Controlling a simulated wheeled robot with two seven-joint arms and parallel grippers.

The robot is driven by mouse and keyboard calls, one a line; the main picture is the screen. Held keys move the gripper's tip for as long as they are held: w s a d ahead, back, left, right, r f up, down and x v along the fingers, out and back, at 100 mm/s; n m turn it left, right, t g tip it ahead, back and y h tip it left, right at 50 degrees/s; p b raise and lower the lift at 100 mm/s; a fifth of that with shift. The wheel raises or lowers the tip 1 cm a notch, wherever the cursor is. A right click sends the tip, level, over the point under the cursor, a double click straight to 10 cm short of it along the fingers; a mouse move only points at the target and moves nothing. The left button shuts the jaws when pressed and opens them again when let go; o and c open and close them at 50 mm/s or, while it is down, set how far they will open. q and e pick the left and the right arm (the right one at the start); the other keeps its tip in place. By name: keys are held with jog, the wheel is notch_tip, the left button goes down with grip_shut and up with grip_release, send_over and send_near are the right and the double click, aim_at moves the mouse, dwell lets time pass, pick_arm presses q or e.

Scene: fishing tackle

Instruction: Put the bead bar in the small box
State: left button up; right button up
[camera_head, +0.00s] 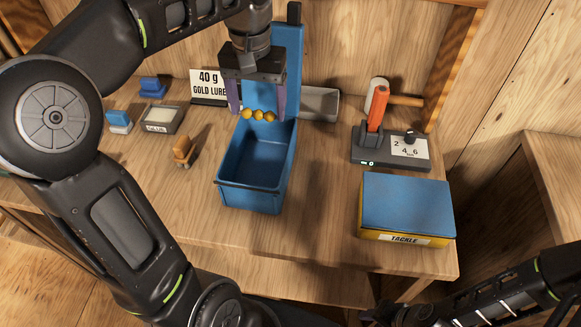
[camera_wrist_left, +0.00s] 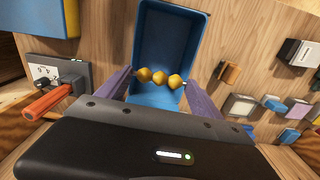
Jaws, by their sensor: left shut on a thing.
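The bead bar (camera_head: 258,115) is a short row of gold-yellow beads. My left gripper (camera_head: 257,108) is shut on it, with its purple fingers at the bar's two ends. In the left wrist view, the bead bar (camera_wrist_left: 159,78) spans between the fingertips, in front of the open blue box (camera_wrist_left: 150,40). In the head view, the blue box (camera_head: 252,197) stands on the table, and its visible inside looks empty. The bar appears at the box's far end, near the tall blue back; its exact height over the rim is unclear.
A yellow box with a blue top, labelled TACKLE (camera_head: 405,238), lies at right. Behind it is a dark device with an orange lever (camera_head: 376,108). A small orange-brown item (camera_head: 182,152) is left of the blue box. A "40 g GOLD LURE" sign (camera_head: 208,86) stands behind.

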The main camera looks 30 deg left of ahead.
pick_arm(q)
jog(key=shift+s+a, duration=0.25)
jog(key=shift+s, duration=0.05)
jog(key=shift+w+d+f, duration=0.1)
jog(key=shift+f, duration=0.3)
send_over(262, 173)
notch_tip(262, 173, down, 13)
jog(key=shift+w+r+p, duration=0.1)
jog(key=shift+p, duration=0.2)
jog(key=shift+f, duration=2.25)
jog(key=shift+f, duration=0.1)
jog(key=shift+f, duration=0.15)
jog(key=o, duration=1.1)
